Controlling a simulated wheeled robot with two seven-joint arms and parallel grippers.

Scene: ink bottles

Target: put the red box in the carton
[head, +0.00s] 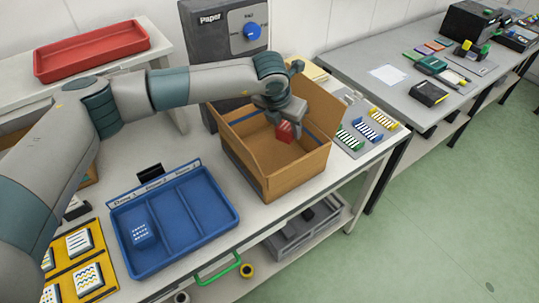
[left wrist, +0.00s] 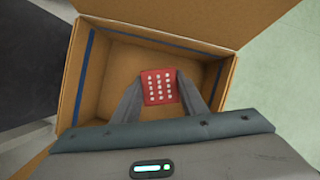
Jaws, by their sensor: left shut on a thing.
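The red box (head: 285,131) has rows of white dots on its face, seen in the left wrist view (left wrist: 160,88). My left gripper (head: 284,118) is shut on the red box, with one finger on each side of it. It holds the box over the open carton (head: 290,182), inside the outline of its opening. The carton is brown cardboard with its flaps raised and blue tape strips inside. In the left wrist view the carton floor (left wrist: 130,65) shows beyond the box, and the box appears above it. My right gripper is not in view.
A blue divided tray (head: 185,217) with a blue dotted box (head: 141,233) stands left of the carton. A dark grey Paper machine (head: 222,45) stands behind. Small striped items (head: 368,129) lie right of the carton. A red tray (head: 92,52) sits at the back left.

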